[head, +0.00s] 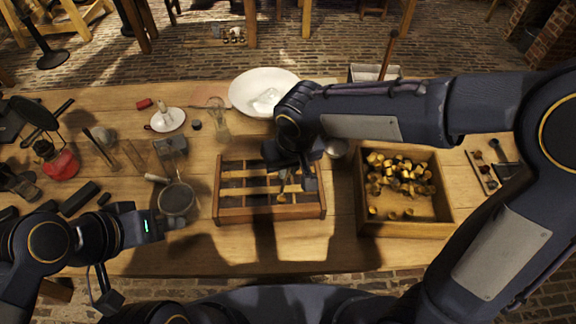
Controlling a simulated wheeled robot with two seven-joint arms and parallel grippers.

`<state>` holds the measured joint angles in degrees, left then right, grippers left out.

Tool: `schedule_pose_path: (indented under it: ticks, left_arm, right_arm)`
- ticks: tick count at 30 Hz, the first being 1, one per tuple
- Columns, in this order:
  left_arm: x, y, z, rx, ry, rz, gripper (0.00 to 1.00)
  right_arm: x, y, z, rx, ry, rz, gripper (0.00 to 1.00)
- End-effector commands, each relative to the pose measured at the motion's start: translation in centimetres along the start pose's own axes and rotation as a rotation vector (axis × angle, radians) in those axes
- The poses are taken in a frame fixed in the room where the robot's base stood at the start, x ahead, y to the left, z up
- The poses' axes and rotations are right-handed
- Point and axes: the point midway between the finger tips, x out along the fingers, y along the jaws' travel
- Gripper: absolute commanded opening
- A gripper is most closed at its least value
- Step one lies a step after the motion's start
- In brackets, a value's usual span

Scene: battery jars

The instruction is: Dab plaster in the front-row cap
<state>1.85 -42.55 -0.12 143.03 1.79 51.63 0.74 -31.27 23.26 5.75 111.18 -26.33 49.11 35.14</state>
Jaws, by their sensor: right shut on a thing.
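A wooden slatted rack (270,214) stands at the table's middle, with dark slots between its rails. My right gripper (296,178) is over its right part, pointing down, shut on a slender tan tool (284,181). The tool's lower end is near the front row; I cannot tell whether it touches anything. A small tan piece, perhaps a cap (281,198), shows just below it. The gripper and its shadow hide much of the rack's right side. My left gripper (178,224) is low beside a round grey pan (176,200) with a handle; its jaw opening is unclear.
A wooden box (404,230) of brass pieces stands right of the rack. A white dish (262,92) lies behind it. The table front below the rack is clear.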

Motion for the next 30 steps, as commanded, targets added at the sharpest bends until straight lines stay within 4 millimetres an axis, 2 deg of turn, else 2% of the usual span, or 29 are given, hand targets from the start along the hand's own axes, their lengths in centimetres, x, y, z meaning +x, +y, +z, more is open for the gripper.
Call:
schedule_pose_path:
  ticks: [30]
  left_arm:
    - [1.9,-0.9,1.0,0.0,0.0,0.0,0.34]
  right_arm:
    - [2.5,0.1,0.5,0.0,0.0,0.0,0.0]
